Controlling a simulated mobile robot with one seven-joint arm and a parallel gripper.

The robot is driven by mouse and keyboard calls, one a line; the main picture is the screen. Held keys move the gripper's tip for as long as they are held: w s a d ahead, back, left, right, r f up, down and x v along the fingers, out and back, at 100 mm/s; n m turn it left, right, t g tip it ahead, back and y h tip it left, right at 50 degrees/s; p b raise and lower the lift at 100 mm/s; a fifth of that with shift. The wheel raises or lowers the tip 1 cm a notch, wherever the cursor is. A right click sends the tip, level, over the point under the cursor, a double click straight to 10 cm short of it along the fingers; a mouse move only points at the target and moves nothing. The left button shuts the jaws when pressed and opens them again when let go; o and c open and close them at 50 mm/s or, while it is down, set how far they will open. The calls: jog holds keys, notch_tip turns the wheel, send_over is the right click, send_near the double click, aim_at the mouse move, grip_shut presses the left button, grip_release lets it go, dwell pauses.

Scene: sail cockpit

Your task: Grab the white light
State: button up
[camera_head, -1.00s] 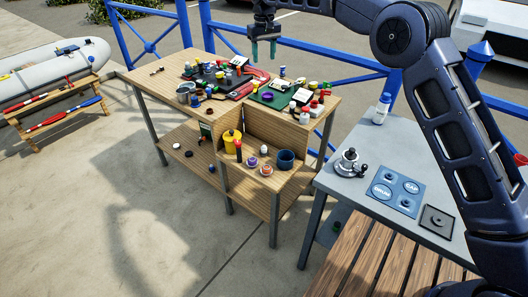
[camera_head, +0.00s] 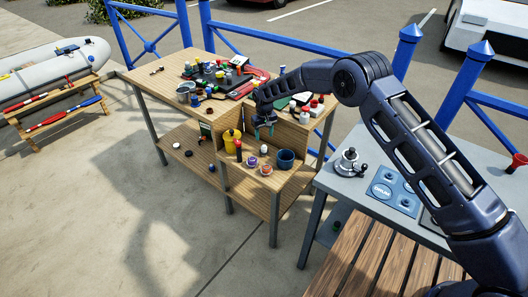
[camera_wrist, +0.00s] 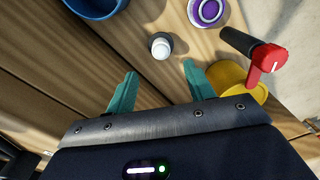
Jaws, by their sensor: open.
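On the same shelf are a blue cup (camera_head: 286,159), a yellow pot (camera_head: 231,141), a red and black upright item (camera_wrist: 254,48) and a purple-ringed round item (camera_wrist: 208,11). The bench top (camera_head: 158,83) holds many small items. A grey table (camera_head: 335,180) stands to the right.

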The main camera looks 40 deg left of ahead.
aim_at(264, 150)
jog(key=f, duration=1)
jog(key=shift+s+d+f, duration=0.15)
jog(key=shift+s, duration=0.05)
jog(key=c, duration=0.7)
